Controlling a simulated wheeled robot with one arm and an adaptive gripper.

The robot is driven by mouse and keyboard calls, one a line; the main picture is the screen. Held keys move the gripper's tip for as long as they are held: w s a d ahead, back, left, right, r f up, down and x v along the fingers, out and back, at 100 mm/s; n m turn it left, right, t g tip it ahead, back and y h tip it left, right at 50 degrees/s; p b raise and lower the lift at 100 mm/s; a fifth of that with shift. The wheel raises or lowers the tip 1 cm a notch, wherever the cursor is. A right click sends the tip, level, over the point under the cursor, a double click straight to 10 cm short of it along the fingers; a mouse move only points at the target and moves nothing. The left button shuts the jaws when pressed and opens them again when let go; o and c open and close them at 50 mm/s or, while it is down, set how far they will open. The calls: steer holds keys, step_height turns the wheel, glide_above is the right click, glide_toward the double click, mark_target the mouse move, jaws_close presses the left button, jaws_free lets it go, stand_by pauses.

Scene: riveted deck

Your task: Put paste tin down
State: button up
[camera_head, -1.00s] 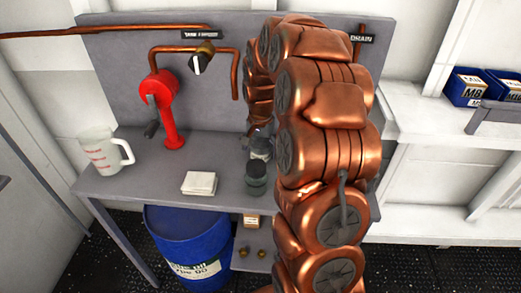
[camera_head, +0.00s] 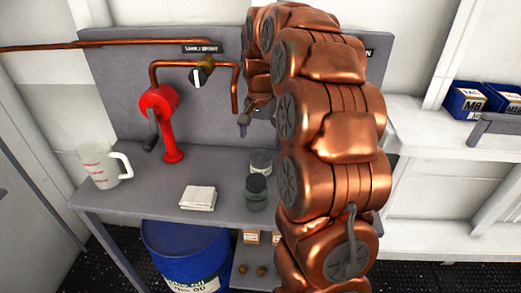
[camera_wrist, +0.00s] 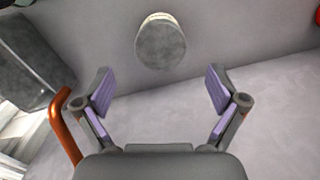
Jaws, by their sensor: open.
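The paste tin, which I take to be the pale, grey-lidded tin (camera_head: 261,161), stands upright on the grey bench, just behind a dark green jar (camera_head: 257,190). In the wrist view a round, grey-topped tin (camera_wrist: 160,45), apparently the same one, lies beyond the fingertips, with bare surface around it. My gripper (camera_head: 250,116) is above the bench, higher than the tin and apart from it. In the wrist view my gripper (camera_wrist: 159,88) has its purple-padded fingers spread wide with nothing between them. My arm hides the bench's right part.
On the bench (camera_head: 150,192) are a white jug (camera_head: 103,167), a stack of white cloths or pads (camera_head: 198,197) and a red hand pump (camera_head: 163,120). A copper pipe with a valve (camera_head: 201,75) runs along the back panel. A blue drum (camera_head: 185,255) stands below.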

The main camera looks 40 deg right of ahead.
steer(key=shift+r, duration=0.85)
